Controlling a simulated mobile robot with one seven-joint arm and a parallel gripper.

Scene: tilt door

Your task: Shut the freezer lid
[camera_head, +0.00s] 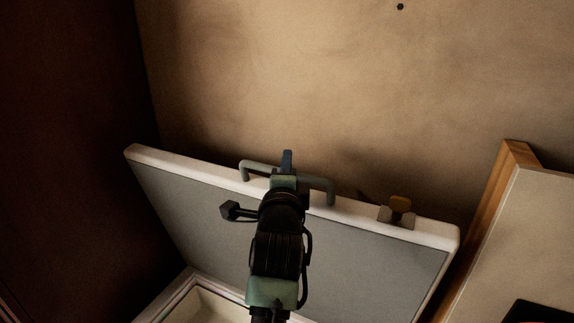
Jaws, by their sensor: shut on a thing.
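The freezer lid (350,244) stands raised and tilted back, its grey inner face toward me and its pale rim on top. A grey-green bar handle (320,188) sits on the lid's top edge. My gripper (286,166) is at the middle of the handle, shut on it; my wrist hides part of the bar and the fingers' contact. The freezer's open body (205,307) shows its pale inside at the bottom left, largely out of frame.
A small latch with a brown top (399,206) is on the lid's rim, right of the handle. A plain wall (350,80) stands behind the lid. A wood-edged pale cabinet or counter (525,235) is close on the right. A dark wall (70,160) is on the left.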

